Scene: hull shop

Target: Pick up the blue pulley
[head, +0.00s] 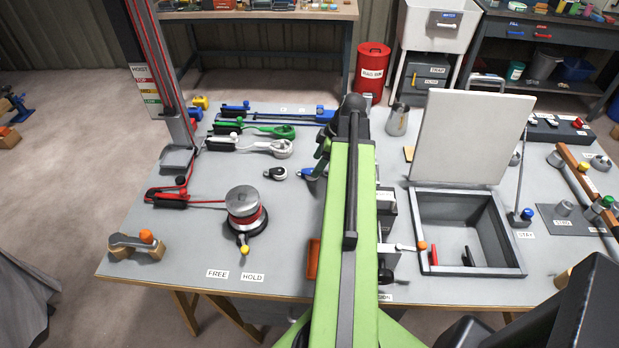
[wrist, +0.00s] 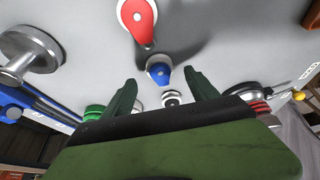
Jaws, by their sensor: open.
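The blue pulley (wrist: 159,71) lies on the grey bench top. In the wrist view it sits just beyond and between my fingertips, apart from both. In the head view the blue pulley (head: 307,173) shows just left of my green arm, partly hidden by it. My gripper (wrist: 162,84) is open and empty, with its two dark green fingers spread to either side. In the head view my gripper (head: 322,158) is partly hidden beside the arm, close to the blue pulley.
A red pulley (wrist: 138,17) lies on one side of the blue one and a black-and-white pulley (wrist: 171,98) on the other; the latter also shows in the head view (head: 275,173). A winch drum (head: 243,202) stands at front left. An open bin (head: 512,262) is right of my arm.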

